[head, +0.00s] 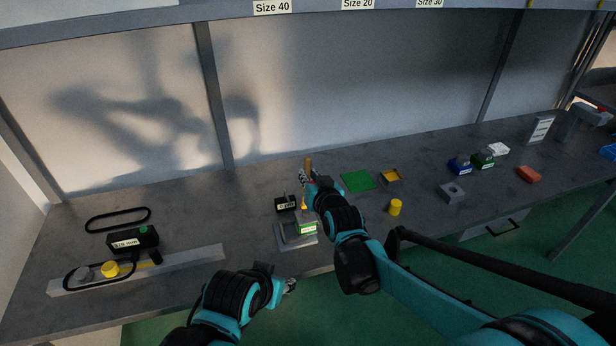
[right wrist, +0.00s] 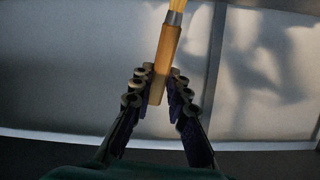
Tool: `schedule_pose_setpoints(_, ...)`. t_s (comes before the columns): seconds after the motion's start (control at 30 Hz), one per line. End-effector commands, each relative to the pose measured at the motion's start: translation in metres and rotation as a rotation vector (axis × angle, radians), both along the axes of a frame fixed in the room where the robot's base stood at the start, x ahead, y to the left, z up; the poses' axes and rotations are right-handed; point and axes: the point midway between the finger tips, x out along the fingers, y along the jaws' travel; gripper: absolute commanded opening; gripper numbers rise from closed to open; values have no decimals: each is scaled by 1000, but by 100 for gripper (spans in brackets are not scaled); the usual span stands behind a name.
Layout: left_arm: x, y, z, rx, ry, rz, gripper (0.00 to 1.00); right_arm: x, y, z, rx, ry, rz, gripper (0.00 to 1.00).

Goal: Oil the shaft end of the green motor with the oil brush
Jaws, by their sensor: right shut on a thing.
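My right gripper (head: 306,178) is shut on the oil brush, whose wooden handle (head: 308,163) sticks up above the fingers. In the right wrist view the brush (right wrist: 166,60) sits between the two fingers, with its metal ferrule and pale bristles pointing away from me. What looks like the green motor (head: 307,228) sits on a grey stand (head: 284,239), below the right gripper. The brush tip appears above the motor; I cannot tell whether it touches, and the shaft end is not clear. My left gripper (head: 290,286) is near the front edge, its fingers too small to read.
A black labelled box (head: 286,204) stands close behind the stand. A belt-and-pulley rail (head: 190,259) lies at left.

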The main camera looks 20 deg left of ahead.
Motion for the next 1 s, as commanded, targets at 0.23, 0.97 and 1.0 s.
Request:
schedule_pose_setpoints(0.23, 0, 0, 0, 0, 0, 0, 40, 6, -7, 1, 0, -1, 0, 0)
schedule_pose_setpoints(0.97, 0, 0, 38, 0, 0, 0, 40, 6, -6, 51, 0, -1, 0, 0)
schedule_pose_setpoints(1.0, 0, 0, 41, 0, 0, 0, 40, 6, -6, 55, 0, -1, 0, 0)
